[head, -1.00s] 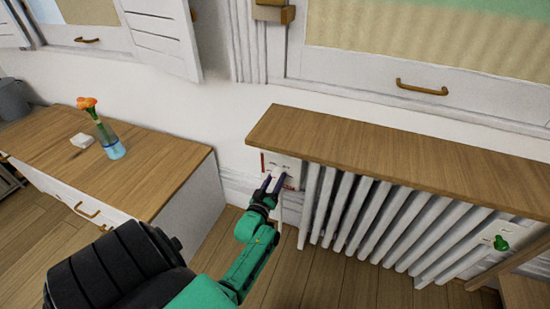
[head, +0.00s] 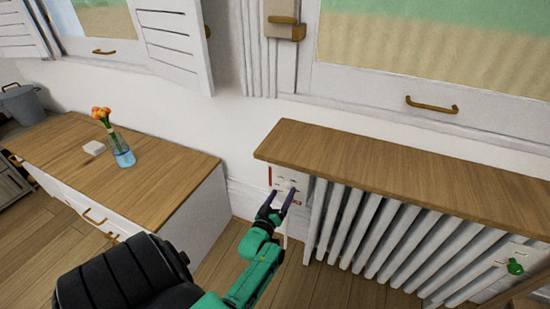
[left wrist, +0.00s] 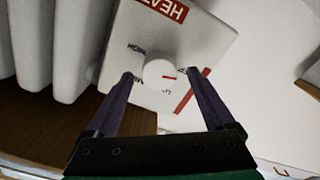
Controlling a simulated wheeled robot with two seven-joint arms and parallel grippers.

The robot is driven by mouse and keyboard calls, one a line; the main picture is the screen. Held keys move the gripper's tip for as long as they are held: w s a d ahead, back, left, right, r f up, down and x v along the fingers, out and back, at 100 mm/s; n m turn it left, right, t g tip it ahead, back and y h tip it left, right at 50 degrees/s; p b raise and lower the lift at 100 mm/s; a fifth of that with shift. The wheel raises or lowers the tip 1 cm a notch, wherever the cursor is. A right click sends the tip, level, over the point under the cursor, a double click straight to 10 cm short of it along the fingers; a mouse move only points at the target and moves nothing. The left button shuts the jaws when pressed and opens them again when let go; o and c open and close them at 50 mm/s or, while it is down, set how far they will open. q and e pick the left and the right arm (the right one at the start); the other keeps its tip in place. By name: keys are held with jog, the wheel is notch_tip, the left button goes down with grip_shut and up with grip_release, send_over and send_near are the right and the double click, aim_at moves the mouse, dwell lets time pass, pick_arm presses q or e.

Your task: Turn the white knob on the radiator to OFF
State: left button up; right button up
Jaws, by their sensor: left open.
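The white knob (left wrist: 158,75) sits on a white plate (left wrist: 200,32) with a red HEAT label, seen tilted in the left wrist view. A short red mark on the knob points to picture right, and a red stripe lies beyond it. Small black lettering around the knob is only partly legible; I cannot read OFF. My left gripper (left wrist: 159,78) is open, with one dark finger on each side of the knob. I cannot tell whether either touches it. In the head view my left gripper (head: 282,193) reaches the plate (head: 283,178) at the left end of the radiator (head: 345,225).
A wooden shelf (head: 400,175) overhangs the radiator and plate. A low wooden-topped cabinet (head: 170,170) with a flower vase (head: 122,152) stands at left. Floor shows between cabinet and radiator.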

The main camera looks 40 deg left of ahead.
pick_arm(q)
jog(key=p+v, duration=0.2)
jog(key=v, duration=1.1)
jog(key=shift+s+d, duration=0.15)
jog(key=shift+s, duration=0.2)
pick_arm(e)
jog(key=s+f, duration=0.1)
jog(key=s, duration=0.2)
jog(key=s+d+f, duration=0.1)
jog(key=shift+s+f, duration=0.3)
jog(key=shift+s, duration=0.1)
